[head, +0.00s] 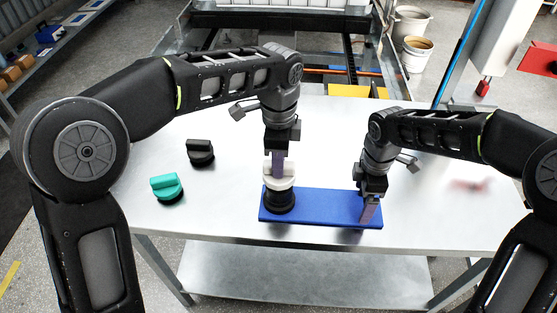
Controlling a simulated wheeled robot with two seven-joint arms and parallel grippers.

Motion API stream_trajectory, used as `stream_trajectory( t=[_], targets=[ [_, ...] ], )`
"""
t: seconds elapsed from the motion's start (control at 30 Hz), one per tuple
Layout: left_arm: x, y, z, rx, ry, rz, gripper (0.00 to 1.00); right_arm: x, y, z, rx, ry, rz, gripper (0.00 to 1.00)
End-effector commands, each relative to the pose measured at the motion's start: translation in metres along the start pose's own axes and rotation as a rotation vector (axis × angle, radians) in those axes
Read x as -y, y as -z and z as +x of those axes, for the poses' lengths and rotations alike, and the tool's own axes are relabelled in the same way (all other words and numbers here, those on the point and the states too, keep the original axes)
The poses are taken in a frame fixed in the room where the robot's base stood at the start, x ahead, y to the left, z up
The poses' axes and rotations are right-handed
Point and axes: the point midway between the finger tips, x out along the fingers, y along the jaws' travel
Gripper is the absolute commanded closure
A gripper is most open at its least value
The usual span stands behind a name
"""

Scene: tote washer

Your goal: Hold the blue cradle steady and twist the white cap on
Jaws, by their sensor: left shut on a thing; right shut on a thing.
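The blue cradle (318,207) is a flat blue plate lying on the metal table near its front edge. A black round base (280,202) stands at its left end. The white cap (280,178) sits upright on top of that base; whether its threads are engaged cannot be seen. My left gripper (279,167) points down from above and is shut on the white cap. My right gripper (370,208) points down at the right end of the blue cradle and is shut on it. The fingers partly hide the cap's top.
A teal cap (166,186) with a dark base and a black cap (200,151) stand on the table (225,215) to the left. The table's front edge runs just before the cradle. Machine rails lie behind the table, and buckets (417,52) stand behind to the right.

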Motion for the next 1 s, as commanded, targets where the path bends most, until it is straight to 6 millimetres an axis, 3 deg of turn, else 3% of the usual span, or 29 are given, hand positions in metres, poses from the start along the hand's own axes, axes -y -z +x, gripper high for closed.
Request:
stream_trajectory(
  t=[1.0],
  targets=[
    [0.001,0.000,0.011,0.000,0.000,0.000,1.00,0.005,0.000,0.006,0.001,0.016,-0.001,0.84]
  ],
)
